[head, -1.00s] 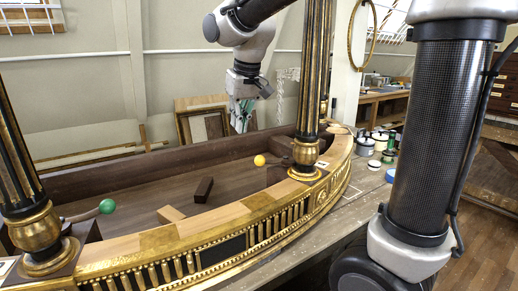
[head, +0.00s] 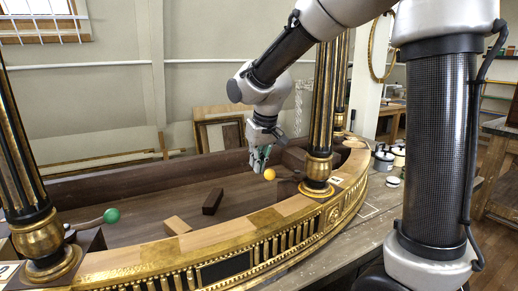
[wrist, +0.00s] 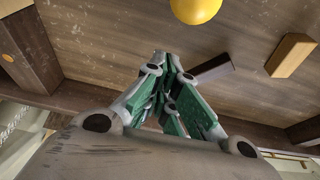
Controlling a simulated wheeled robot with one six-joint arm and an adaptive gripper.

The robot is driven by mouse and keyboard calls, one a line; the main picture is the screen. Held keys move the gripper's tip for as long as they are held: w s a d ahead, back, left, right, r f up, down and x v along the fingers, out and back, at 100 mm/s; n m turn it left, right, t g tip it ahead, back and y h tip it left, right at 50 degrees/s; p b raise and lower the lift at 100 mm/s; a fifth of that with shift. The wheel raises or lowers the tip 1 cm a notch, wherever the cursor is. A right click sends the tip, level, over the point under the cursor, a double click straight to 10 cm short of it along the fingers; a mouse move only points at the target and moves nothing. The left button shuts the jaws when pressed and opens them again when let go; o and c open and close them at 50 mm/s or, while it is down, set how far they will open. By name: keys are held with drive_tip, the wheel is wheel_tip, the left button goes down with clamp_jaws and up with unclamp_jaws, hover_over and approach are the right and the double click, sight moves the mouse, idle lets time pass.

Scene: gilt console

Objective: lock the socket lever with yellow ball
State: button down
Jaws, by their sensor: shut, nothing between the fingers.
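The yellow ball (head: 269,174) is the knob of the socket lever, beside the base of the right gilt column (head: 318,170). The lever's arm is mostly hidden in the head view. The yellow ball also shows at the top edge of the wrist view (wrist: 196,8). My gripper (head: 259,165) points down over the console's wooden floor, just left of and slightly behind the ball. Its green-padded fingers also show in the wrist view (wrist: 168,90); they are shut and empty. I see no clear contact with the ball.
A green ball lever (head: 111,215) stands by the left gilt column (head: 42,235). A dark block (head: 213,201) and a light wood block (head: 177,226) lie on the console floor. The gilt front rail (head: 230,245) curves along the near side. Cans (head: 384,160) stand at right.

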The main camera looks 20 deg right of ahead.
drive_tip(key=s, duration=0.2)
drive_tip(key=s+r, duration=0.1)
drive_tip(key=shift+s+d+r, duration=0.1)
drive_tip(key=shift+s+d, duration=0.2)
drive_tip(key=shift+s, duration=1.15)
drive_tip(key=shift+w, duration=0.1)
